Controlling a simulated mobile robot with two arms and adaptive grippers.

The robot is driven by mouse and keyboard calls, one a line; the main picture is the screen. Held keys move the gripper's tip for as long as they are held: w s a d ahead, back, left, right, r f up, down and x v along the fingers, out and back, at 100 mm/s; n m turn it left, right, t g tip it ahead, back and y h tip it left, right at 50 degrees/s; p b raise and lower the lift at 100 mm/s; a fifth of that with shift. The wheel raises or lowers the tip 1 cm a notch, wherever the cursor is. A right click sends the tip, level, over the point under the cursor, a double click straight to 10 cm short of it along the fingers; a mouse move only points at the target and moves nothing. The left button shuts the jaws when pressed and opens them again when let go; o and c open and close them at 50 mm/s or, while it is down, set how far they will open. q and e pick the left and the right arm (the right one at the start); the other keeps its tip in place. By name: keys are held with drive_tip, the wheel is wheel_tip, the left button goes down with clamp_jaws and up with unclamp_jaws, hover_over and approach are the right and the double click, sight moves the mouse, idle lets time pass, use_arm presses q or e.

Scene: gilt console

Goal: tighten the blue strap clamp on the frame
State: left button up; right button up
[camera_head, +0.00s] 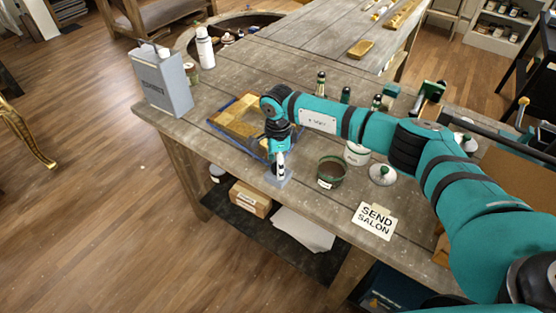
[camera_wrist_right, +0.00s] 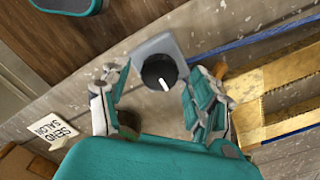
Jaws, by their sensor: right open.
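The gilt frame (camera_head: 235,117) lies on the workbench with the blue strap (camera_head: 215,125) around it; in the right wrist view the frame (camera_wrist_right: 275,88) and strap (camera_wrist_right: 262,38) show at the right. The strap clamp has a grey body (camera_wrist_right: 152,45) and a round black knob (camera_wrist_right: 159,71) with a white pointer line. In the head view the grey body (camera_head: 285,181) shows near the bench's front edge, beneath my right gripper (camera_head: 279,163). My right gripper (camera_wrist_right: 154,78) is open, pointing down, one finger on each side of the knob. Contact cannot be told. My left gripper is out of view.
A grey can (camera_head: 162,80) and white bottle (camera_head: 205,48) stand at the bench's left. A green pot (camera_head: 331,173), a white pot (camera_head: 356,153), a lid (camera_head: 383,174) and a "SEND SALON" card (camera_head: 375,220) are right of the clamp. Small bottles stand behind my arm.

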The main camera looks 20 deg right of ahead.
drive_tip(key=shift+f, duration=0.3)
drive_tip(key=c, duration=1.1)
drive_tip(key=shift+c, duration=0.2)
